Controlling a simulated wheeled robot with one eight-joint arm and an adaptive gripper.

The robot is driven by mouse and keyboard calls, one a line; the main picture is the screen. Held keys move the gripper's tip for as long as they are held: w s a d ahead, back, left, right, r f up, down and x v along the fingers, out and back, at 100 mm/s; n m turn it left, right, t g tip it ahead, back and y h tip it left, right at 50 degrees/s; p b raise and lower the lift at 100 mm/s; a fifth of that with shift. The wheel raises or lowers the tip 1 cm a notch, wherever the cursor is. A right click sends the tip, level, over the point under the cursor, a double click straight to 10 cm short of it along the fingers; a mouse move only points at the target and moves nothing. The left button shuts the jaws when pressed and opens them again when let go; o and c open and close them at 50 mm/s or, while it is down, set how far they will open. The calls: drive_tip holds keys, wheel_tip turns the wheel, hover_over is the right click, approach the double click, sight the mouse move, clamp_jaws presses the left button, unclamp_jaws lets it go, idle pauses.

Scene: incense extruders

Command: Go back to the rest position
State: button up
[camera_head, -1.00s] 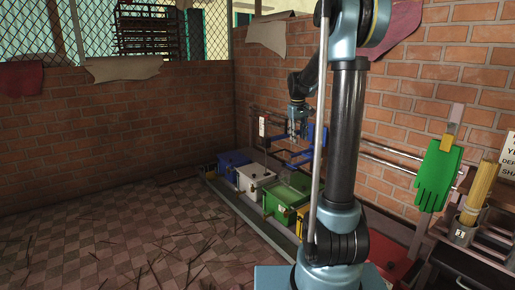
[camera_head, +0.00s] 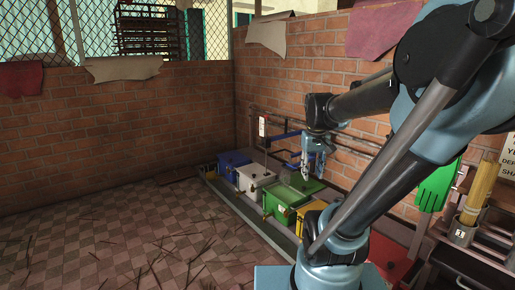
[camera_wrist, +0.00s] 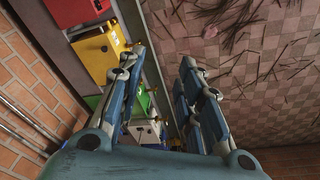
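My gripper (camera_head: 313,165) hangs from my bent arm above the row of coloured boxes, near the brick wall, in the head view. In the wrist view my gripper (camera_wrist: 164,62) has its two fingers spread apart with nothing between them. The boxes show beyond and beside the fingers. In the head view the row holds a blue box (camera_head: 233,160), a white box (camera_head: 256,177), a green box (camera_head: 283,199) and a yellow box (camera_head: 310,213).
A red box (camera_head: 390,256) stands nearer, partly behind my arm. A green glove (camera_head: 436,187) hangs at the right beside a holder of sticks (camera_head: 480,192). Pipes run along the brick wall (camera_head: 130,110). The checkered floor (camera_head: 130,235) at left is open, with scattered sticks.

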drive_tip(key=s+f+m, duration=0.1)
drive_tip(key=s+f, duration=0.8)
drive_tip(key=s, duration=0.2)
drive_tip(key=shift+s+a+f, duration=0.15)
drive_tip(key=shift+s+a, duration=0.1)
drive_tip(key=shift+s, duration=0.15)
drive_tip(key=shift+w+f, duration=0.2)
drive_tip(key=shift+w, duration=0.25)
idle(0.7)
